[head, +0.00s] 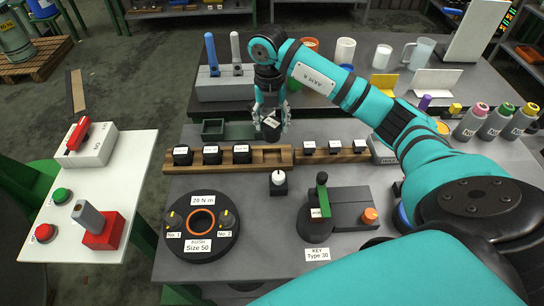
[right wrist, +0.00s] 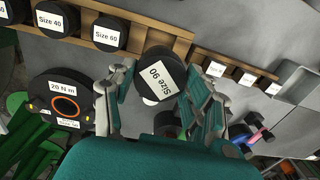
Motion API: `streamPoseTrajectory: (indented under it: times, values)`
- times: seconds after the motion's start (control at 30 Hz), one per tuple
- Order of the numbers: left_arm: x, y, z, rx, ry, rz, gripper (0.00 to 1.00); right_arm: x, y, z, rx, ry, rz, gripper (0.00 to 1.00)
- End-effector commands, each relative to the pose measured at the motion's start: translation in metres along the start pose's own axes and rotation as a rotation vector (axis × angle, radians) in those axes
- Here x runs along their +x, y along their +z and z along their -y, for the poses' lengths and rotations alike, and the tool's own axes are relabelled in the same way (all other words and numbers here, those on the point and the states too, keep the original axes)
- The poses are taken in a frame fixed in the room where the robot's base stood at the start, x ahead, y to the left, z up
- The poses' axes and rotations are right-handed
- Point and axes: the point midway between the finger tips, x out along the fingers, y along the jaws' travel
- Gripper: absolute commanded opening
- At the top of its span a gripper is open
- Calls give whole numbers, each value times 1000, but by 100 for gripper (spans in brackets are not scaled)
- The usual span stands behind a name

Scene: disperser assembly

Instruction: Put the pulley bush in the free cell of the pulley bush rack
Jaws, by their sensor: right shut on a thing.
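My right gripper (head: 271,108) is shut on a dark pulley bush (head: 272,126), whose label reads Size 90 in the right wrist view (right wrist: 160,80). It holds the bush just behind the right part of the wooden pulley bush rack (head: 285,157). The rack also shows in the right wrist view (right wrist: 183,42). Several cells hold labelled black bushes, with Size 60 (right wrist: 110,34) next to the free cell (head: 265,156). The free cell is at the rack's right end in the head view. My left gripper is not in view.
A second wooden rack (head: 345,156) with smaller black parts stands right of the bush rack. In front are a round bush fixture (head: 202,260), a white-knobbed block (head: 278,181) and a key fixture (head: 350,205).

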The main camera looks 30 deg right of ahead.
Motion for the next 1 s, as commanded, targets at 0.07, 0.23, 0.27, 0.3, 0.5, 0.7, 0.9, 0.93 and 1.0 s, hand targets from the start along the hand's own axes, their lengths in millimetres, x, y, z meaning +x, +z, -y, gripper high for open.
streamPoseTrajectory:
  times: [0.07, 0.23, 0.27, 0.3, 0.5, 0.7, 0.9, 0.93, 1.0]
  values:
    - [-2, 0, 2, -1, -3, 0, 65, 1, 2, 0, 42, 1, -2, 0]
    - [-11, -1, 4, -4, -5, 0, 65, 28, 1, 0, 60, -1, -5, 0]
    - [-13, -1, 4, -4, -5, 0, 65, 33, 1, 0, 60, 0, -6, 0]
    - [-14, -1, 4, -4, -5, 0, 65, 40, 1, 0, 60, 0, -5, 0]
    - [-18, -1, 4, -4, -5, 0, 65, 60, 2, -2, 57, 2, -1, 0]
    - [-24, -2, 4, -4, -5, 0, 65, 80, 1, -2, 57, 0, -4, 0]
    - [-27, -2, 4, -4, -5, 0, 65, 98, 2, -2, 56, 2, 0, 0]
    - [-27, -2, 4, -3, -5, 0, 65, 98, 2, -2, 56, 2, 1, 0]
    - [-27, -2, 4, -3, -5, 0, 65, 98, 2, -2, 55, 2, 1, 0]
